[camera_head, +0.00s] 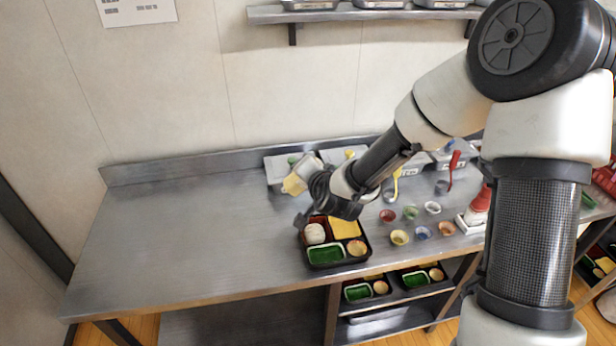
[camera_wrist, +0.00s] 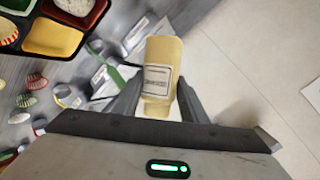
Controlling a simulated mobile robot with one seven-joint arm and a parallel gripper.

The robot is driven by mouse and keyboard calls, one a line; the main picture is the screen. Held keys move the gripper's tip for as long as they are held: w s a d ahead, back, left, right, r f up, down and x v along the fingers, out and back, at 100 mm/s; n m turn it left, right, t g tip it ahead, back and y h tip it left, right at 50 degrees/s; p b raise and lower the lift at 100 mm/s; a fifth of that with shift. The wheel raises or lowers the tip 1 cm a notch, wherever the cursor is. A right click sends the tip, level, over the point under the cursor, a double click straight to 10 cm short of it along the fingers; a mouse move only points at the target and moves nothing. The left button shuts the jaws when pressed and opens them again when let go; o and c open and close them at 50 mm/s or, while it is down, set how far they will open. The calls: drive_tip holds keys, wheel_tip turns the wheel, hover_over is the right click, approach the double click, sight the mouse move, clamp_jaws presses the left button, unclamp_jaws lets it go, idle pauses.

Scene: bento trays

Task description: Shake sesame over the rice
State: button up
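My gripper (camera_wrist: 157,100) is shut on a pale yellow sesame shaker (camera_wrist: 162,68) with a white label. One finger lies on each side of it. In the head view the shaker (camera_head: 294,184) is tilted, held above the counter, up and left of the bento tray (camera_head: 345,263). The white rice (camera_head: 315,233) is a rounded mound in the tray's upper left compartment. No sesame grains can be made out on the rice.
Several small colored cups (camera_head: 400,237) stand right of the tray. Grey containers (camera_head: 277,170) line the wall behind. A red bottle (camera_head: 481,200) stands farther right. The counter's left half (camera_head: 190,235) is clear. More filled trays (camera_head: 415,279) sit on a shelf below.

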drive_tip(key=shift+a+r+n+t+h+b, duration=0.1)
drive_tip(key=shift+r+n+t+h+b, duration=0.1)
drive_tip(key=shift+n+h, duration=0.35)
drive_tip(key=shift+a+r+n+t+h+b, duration=0.1)
drive_tip(key=shift+r+n+h+b, duration=0.1)
drive_tip(key=shift+n+h, duration=0.3)
drive_tip(key=n+h, duration=0.1)
drive_tip(key=n+t+h, duration=0.1)
drive_tip(key=shift+r+n, duration=0.2)
drive_tip(key=shift+n, duration=0.15)
drive_tip(key=shift+d+r+n+t+h, duration=0.15)
drive_tip(key=shift+d+n+t+h, duration=0.1)
drive_tip(key=shift+n+t+h, duration=0.25)
